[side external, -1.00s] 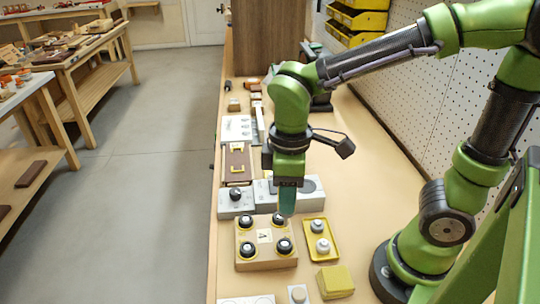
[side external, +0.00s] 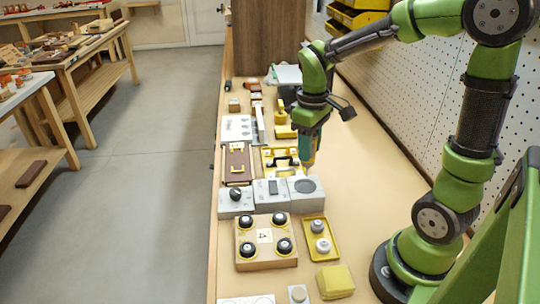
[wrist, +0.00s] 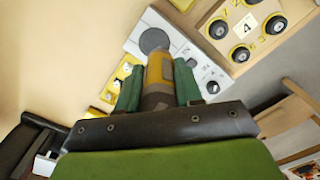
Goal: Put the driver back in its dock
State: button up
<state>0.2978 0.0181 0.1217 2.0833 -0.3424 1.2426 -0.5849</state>
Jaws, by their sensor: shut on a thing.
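My gripper (side external: 304,142) is shut on the driver, a yellow and grey tool. The driver (wrist: 158,70) shows between the green fingers in the wrist view, and its yellow-orange end (side external: 309,158) hangs below the fingers in the side view. The driver is above the bench, behind a grey block (side external: 295,197) with a dark round face (side external: 305,186). This dark round face (wrist: 154,40) also shows just beyond the driver in the wrist view. I cannot tell for certain which thing is the dock.
A wooden box with several black knobs (side external: 265,262) stands in front, with a yellow tray (side external: 319,250) and yellow block (side external: 335,281) beside it. A yellow panel with a black handle (side external: 281,168) lies left of my gripper. The bench to the right is clear.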

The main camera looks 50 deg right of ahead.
aim_at(307, 174)
jog(key=shift+w+d, duration=0.2)
jog(key=shift+d, duration=0.4)
jog(key=shift+w+f, duration=0.1)
jog(key=shift+w, duration=0.05)
jog(key=shift+f, duration=2.55)
jog(key=shift+f, duration=2.25)
dwell(0.5)
jog(key=o, duration=1.3)
jog(key=shift+r, duration=3.5)
